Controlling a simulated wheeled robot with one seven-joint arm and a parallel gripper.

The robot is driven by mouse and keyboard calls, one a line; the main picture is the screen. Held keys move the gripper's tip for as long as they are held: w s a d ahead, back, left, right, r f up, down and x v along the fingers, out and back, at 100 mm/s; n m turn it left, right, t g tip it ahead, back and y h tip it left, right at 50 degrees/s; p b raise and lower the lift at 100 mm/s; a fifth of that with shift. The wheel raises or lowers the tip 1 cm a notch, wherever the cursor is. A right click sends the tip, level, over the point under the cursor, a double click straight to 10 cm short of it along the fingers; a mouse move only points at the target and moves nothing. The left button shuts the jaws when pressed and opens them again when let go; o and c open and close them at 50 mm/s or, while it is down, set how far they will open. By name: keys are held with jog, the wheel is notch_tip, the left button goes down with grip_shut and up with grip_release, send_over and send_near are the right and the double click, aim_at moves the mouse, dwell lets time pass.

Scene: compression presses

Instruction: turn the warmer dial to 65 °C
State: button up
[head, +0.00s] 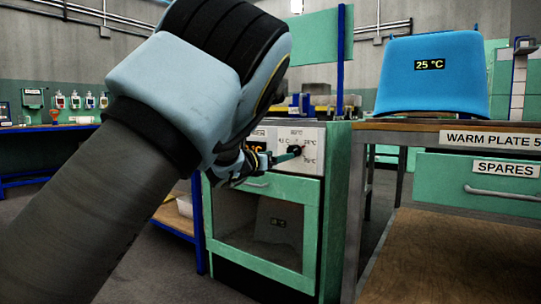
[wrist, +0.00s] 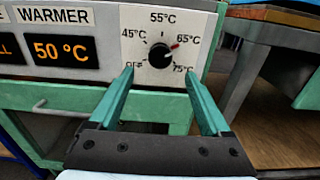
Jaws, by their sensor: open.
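The warmer (head: 326,190) is a green cabinet with a white control panel (wrist: 208,20). Its black dial (wrist: 159,55) has a red pointer mark aimed up and right, at or very near the 65°C label (wrist: 186,40). The panel also shows OFF, 45, 55 and 75°C. The orange display (wrist: 62,49) reads 50 °C. My gripper (wrist: 158,72) is open, its teal fingertips below and to either side of the dial; no contact shows. In the head view my gripper (head: 284,156) is at the panel and partly covers the dial and display.
A windowed door (head: 312,245) with a handle is below the panel; a pale piece (head: 278,222) with a small display shows behind the glass. At right a blue piece (head: 432,90) reading 25 °C sits on a bench (head: 395,126) labelled WARM PLATE, with a SPARES drawer (head: 480,188) below.

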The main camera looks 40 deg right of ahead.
jog(key=v, duration=0.3)
jog(key=shift+s+a, duration=0.1)
jog(key=shift+a, duration=0.3)
